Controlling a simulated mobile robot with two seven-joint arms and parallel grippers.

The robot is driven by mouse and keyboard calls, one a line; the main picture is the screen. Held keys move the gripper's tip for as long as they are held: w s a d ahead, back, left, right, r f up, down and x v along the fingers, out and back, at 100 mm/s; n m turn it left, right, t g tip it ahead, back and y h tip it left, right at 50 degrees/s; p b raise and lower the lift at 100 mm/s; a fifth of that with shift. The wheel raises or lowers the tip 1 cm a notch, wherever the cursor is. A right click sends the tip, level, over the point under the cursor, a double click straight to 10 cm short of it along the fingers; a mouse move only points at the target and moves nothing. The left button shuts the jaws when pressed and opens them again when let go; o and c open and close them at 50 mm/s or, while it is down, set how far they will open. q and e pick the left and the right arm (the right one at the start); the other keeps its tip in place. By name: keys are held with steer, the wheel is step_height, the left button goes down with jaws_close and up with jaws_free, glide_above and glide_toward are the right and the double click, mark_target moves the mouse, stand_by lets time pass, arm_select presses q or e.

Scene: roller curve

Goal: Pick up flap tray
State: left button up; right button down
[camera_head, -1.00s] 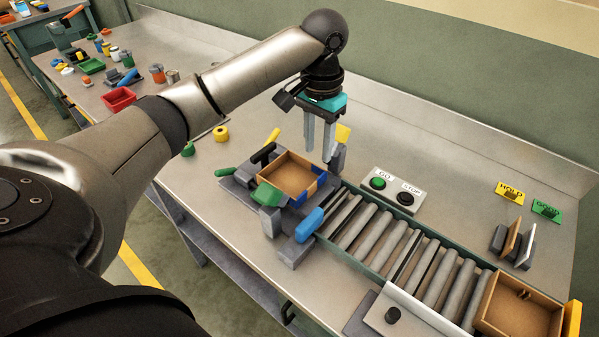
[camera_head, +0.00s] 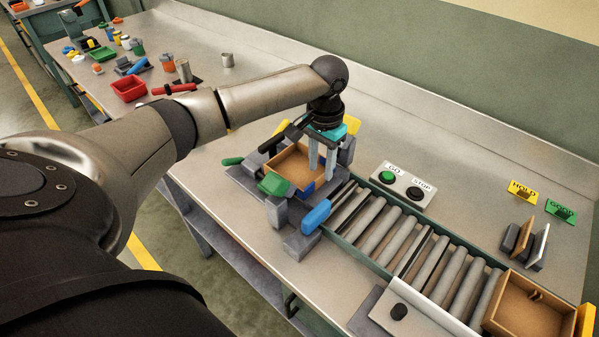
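A brown open tray (camera_head: 292,163) sits in a grey fixture (camera_head: 240,176) at the left end of the roller conveyor. A second brown tray (camera_head: 527,313), with a small notched piece inside its back wall, sits at the conveyor's right end. I cannot tell from their looks which one is the flap tray. My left gripper (camera_head: 321,178) points down at the right side of the tray in the fixture, its two fingers apart. Its fingertips are low, close to the tray's right wall; whether they touch it is unclear. My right gripper is not in view.
Green and blue clamp handles (camera_head: 316,214) surround the fixture. A GO/STOP button panel (camera_head: 402,187) stands behind the rollers (camera_head: 412,250). HOLD (camera_head: 522,191) and GOOD (camera_head: 561,212) signs and upright plates stand at the right. A red bin (camera_head: 129,89) and small parts lie far left.

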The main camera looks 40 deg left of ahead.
mark_target(320, 177)
arm_select(q)
steer(key=f, duration=0.3)
steer(key=shift+w+a+f, duration=0.15)
steer(key=shift+a+f, duration=0.05)
steer(key=shift+f, duration=0.15)
jaws_close()
stand_by(1.1)
